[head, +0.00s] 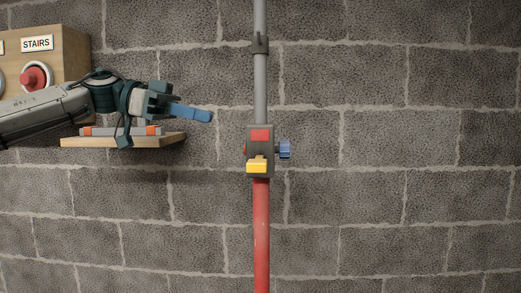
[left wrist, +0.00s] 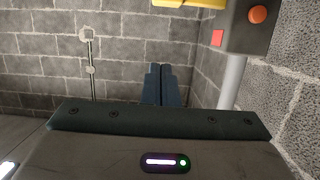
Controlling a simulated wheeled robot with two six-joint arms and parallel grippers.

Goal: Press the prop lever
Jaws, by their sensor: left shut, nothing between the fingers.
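The prop is a vertical pole, grey above and red below, with a dark housing (head: 251,143) at mid-height. The yellow prop lever (head: 257,165) sticks out from the front of that housing. In the left wrist view the yellow lever (left wrist: 190,3) is cut by the top edge, beside the dark housing (left wrist: 243,38). My left gripper (head: 208,116) is left of the housing and a little higher, apart from it in the picture. Its blue fingers are shut and empty; they also show together in the left wrist view (left wrist: 160,69). My right gripper is not in view.
A blue knob (head: 285,149) sits on the housing's right side. The block wall right of the pole is clear.

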